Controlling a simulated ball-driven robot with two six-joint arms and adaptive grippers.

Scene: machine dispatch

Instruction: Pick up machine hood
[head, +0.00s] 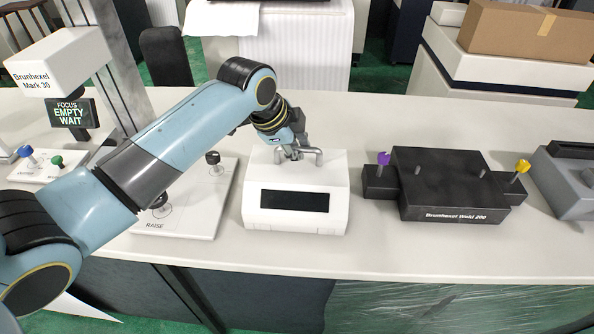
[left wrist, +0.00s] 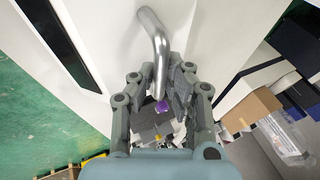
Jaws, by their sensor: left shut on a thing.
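The machine hood (head: 328,172) is a white box with a dark front panel and a metal bar handle on top. It sits on the white counter in the middle of the head view. My left gripper (head: 293,153) is at the top of the hood, shut on the handle. In the left wrist view the bent metal handle (left wrist: 154,42) runs between the fingers of my left gripper (left wrist: 160,88), and the white hood (left wrist: 100,30) fills the upper part. My right gripper is in neither view.
Right of the hood stands a black Brunhexel Weld 200 machine (head: 440,185) with purple and yellow knobs. A grey machine (head: 570,180) is at the far right. A white control panel (head: 215,215) with dark knobs is left of the hood. A cardboard box (head: 525,30) sits behind.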

